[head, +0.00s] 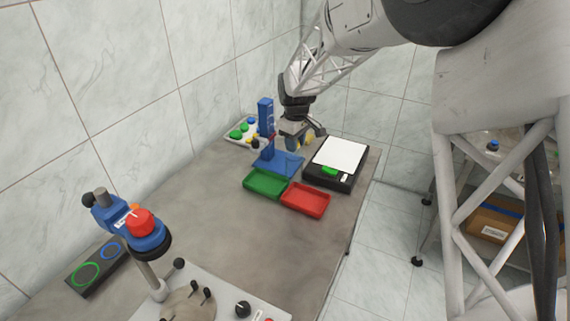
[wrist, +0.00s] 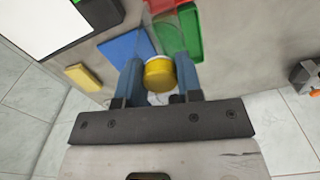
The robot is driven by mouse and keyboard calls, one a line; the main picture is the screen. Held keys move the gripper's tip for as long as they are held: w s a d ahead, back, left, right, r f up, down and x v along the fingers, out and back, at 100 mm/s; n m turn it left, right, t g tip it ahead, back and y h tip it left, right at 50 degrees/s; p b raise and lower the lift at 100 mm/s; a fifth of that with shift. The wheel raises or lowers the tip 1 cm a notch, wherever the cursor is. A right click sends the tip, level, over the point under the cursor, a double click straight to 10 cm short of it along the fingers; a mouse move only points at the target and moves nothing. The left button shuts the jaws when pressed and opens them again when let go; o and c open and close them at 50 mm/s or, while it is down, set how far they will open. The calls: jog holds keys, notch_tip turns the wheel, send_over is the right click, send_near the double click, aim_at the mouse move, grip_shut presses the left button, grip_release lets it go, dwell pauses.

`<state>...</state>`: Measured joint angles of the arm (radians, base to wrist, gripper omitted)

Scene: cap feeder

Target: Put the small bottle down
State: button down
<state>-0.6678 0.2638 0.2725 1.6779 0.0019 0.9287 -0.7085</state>
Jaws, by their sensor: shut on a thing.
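My gripper (wrist: 160,80) is shut on the small bottle, whose yellow cap (wrist: 159,74) sits between the two blue fingers. Its clear body (wrist: 168,36) extends away from the cap in the wrist view, over the green and blue shapes behind it. In the head view my gripper (head: 301,137) is over the far part of the table, beside the blue stand (head: 267,118) and left of the scale. I cannot tell how high the bottle is above the table.
The stand's blue base (head: 280,163) is just below my gripper. A green tray (head: 265,184) and a red tray (head: 305,199) lie in front. A black scale with a white plate (head: 339,155) is at right. A button panel (head: 240,131) is behind. The table's middle (head: 225,225) is clear.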

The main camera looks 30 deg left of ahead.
jog(key=w+a+f, duration=0.1)
jog(key=w+a, duration=0.8)
jog(key=w, duration=0.3)
jog(key=shift+w+a+f, duration=0.2)
jog(key=shift+w+a, duration=0.15)
jog(key=shift+a, duration=0.05)
dwell(0.3)
jog(key=shift+f, duration=1.9)
jog(key=c, duration=0.8)
grip_release()
